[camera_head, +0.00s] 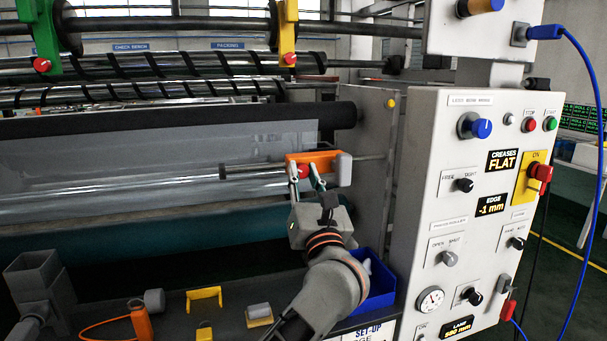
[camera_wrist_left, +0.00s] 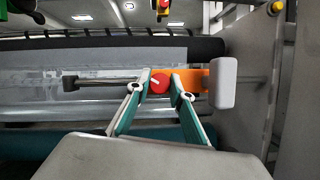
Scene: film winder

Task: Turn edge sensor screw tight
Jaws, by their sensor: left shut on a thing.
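The edge sensor is an orange block (camera_head: 322,156) with a pale grey end piece (camera_head: 344,170), mounted on a horizontal rod in front of the film; it also shows in the left wrist view (camera_wrist_left: 222,84). Its screw is a red round knob (camera_wrist_left: 159,83) with a pale line across its face. My left gripper (camera_head: 304,178) reaches up from below. In the left wrist view, its fingertips (camera_wrist_left: 157,80) stand on either side of the red screw, shut on it. The screw is partly hidden by the fingers in the head view.
The control panel (camera_head: 418,230) stands close on the right; its displays read "CREASES FLAT" and "EDGE -1 mm". A blue bin (camera_head: 382,288) sits beside my left forearm. Yellow clips (camera_head: 204,298) and an orange item (camera_head: 141,322) lie on the front shelf. Rollers run behind.

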